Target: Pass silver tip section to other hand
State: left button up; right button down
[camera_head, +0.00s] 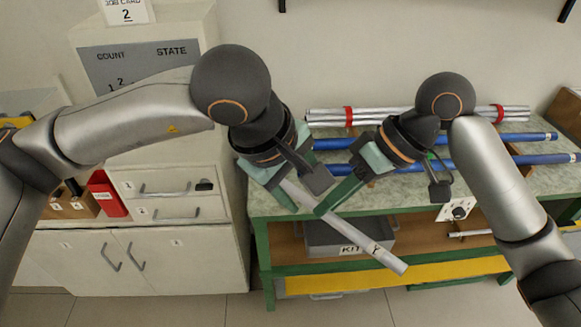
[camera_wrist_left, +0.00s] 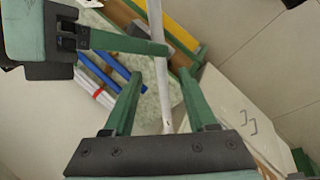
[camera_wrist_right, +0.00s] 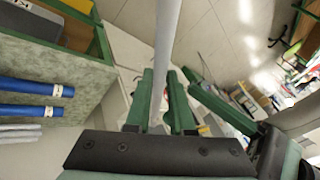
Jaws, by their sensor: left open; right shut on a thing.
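The silver tip section (camera_head: 352,233) is a long pale grey tube with a dark letter mark. It slants down to the right in the head view, held in the air in front of the bench. My right gripper (camera_head: 324,205) is shut on it; the right wrist view shows the tube (camera_wrist_right: 166,45) between the fingers. My left gripper (camera_head: 297,203) is open near the tube's upper end. In the left wrist view the tube (camera_wrist_left: 160,75) runs between the spread left fingers (camera_wrist_left: 162,98), and a finger of my right gripper crosses it farther along. Contact with the left fingers is unclear.
The green-framed bench (camera_head: 280,208) holds blue rods (camera_head: 500,160) and a red-banded bundle of silver rods (camera_head: 400,115). A grey kit bin (camera_head: 322,236) sits on its lower shelf. White cabinets (camera_head: 185,262) stand at left. The grippers are close together.

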aim_at(312, 201)
pick_arm(q)
jog(key=shift+x, duration=2.15)
grip_shut()
pick_arm(e)
jog(key=c, duration=0.7)
grip_release()
